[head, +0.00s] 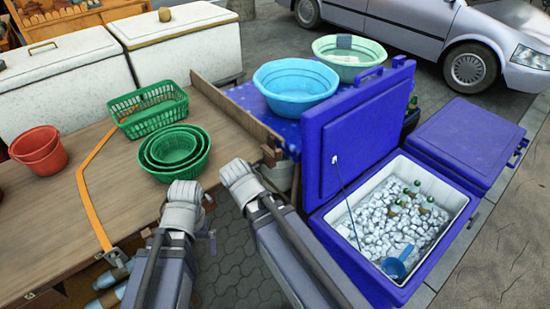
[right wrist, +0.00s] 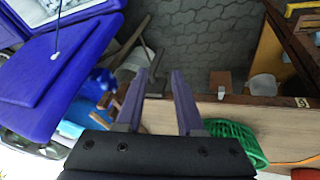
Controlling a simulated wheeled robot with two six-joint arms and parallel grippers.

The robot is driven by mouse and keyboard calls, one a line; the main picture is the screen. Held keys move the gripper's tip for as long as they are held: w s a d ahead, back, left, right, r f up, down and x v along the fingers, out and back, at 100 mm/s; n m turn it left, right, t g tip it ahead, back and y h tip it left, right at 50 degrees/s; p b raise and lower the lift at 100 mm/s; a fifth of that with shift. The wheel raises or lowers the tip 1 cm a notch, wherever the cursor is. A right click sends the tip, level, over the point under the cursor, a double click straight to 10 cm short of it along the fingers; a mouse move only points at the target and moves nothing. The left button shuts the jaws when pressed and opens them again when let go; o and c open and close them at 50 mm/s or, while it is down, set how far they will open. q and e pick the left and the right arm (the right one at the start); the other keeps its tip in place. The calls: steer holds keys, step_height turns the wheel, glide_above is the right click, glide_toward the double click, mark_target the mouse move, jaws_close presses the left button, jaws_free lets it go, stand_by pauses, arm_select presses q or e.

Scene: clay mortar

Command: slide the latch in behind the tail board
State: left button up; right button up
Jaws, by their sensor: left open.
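The tail board (head: 235,108) is a long brown plank standing on edge at the right end of the wooden table. A small brown wooden block (head: 270,155), which looks like the latch, is at its near end; a similar block (right wrist: 220,82) stands at the table edge in the right wrist view. Whether it is behind the board I cannot tell. My left gripper (head: 186,192) is near the table's front edge, left of the block; its fingers are hard to make out. My right gripper (right wrist: 163,98) is open and empty, its fingers apart; in the head view it is just left of the block.
An open blue ice cooler (head: 350,130) is close on the right. A blue basin (head: 295,85) sits behind the board. Paving shows below the grippers.

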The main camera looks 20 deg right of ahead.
steer(key=shift+o, duration=0.7)
steer(key=w+d+m+t+h+b, duration=0.2)
steer(key=w+d+t+b, duration=0.2)
steer(key=w+d, duration=0.4)
steer(key=shift+w+d+f+m+t, duration=0.2)
steer(key=shift+w+d+m+t, duration=0.15)
steer(key=shift+w, duration=0.3)
steer(key=w+d+r+t+b, duration=0.4)
steer(key=w+d+t+b, duration=0.3)
steer(key=d, duration=0.1)
steer(key=n+t+y+b, duration=0.1)
steer(key=n+y+b, duration=0.6)
steer(key=y+b, duration=0.35)
glide_toward(273, 153)
steer(key=w+r, duration=0.1)
steer(key=r, duration=0.1)
steer(key=shift+w+a+r+m, duration=0.25)
steer(key=shift+w+a, duration=0.1)
steer(key=shift+w, duration=0.05)
arm_select(q)
step_height(273, 153, down, 23)
steer(key=shift+f, duration=0.2)
arm_select(e)
steer(key=shift+x, duration=3.95)
steer(key=shift+r, duration=0.1)
jaws_close()
